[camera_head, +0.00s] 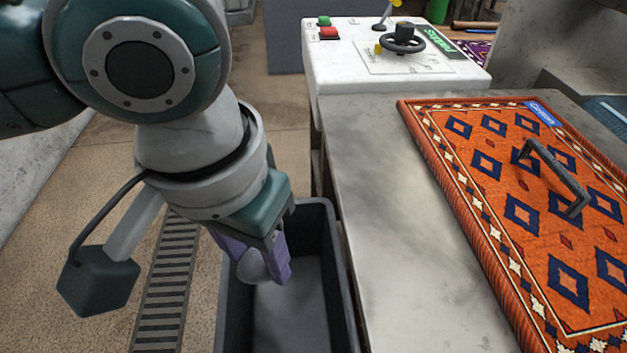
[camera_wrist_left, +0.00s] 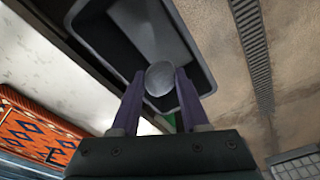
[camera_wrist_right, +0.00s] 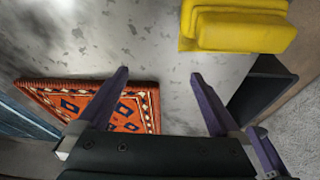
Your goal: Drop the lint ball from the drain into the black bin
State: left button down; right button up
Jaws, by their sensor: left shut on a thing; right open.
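The lint ball (camera_head: 252,268) is a grey round lump between the purple fingers of my left gripper (camera_head: 262,262), which is shut on it. The left wrist view also shows the ball (camera_wrist_left: 159,79) between the fingertips (camera_wrist_left: 158,90). The black bin (camera_head: 340,290) stands on the floor beside the metal table, its open top below my left gripper. The ball appears over the bin's opening; the bin (camera_wrist_left: 197,50) shows behind it in the left wrist view. The drain (camera_head: 167,285) is a slotted grate in the floor left of the bin. My right gripper (camera_wrist_right: 160,80) is open and empty.
The metal table (camera_head: 385,220) carries an orange patterned rug (camera_head: 500,185) with a dark handle (camera_head: 556,178). A white control box (camera_head: 395,60) with buttons and a black wheel stands behind. A yellow object (camera_wrist_right: 238,28) shows in the right wrist view.

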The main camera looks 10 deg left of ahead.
pick_arm(q)
jog(key=shift+f+b, duration=0.35)
jog(key=shift+f, duration=0.2)
pick_arm(e)
jog(key=shift+f, duration=0.8)
pick_arm(q)
jog(key=shift+r, duration=0.1)
pick_arm(e)
jog(key=shift+r, duration=0.1)
pick_arm(q)
jog(key=shift+c, duration=1.6)
grip_release()
pick_arm(e)
jog(key=shift+a, duration=0.15)
pick_arm(q)
jog(key=shift+r, duration=0.1)
jog(key=r+p, duration=0.1)
jog(key=r, duration=0.2)
jog(key=r+p, duration=0.1)
jog(key=r, duration=0.2)
jog(key=s+r+p, duration=0.1)
jog(key=r, duration=0.2)
jog(key=shift+s+a+r, duration=0.1)
jog(key=shift+a+r, duration=0.05)
jog(key=shift+r, duration=0.2)
pick_arm(e)
notch_tip(320, 180, up, 3)
jog(key=shift+f, duration=0.15)
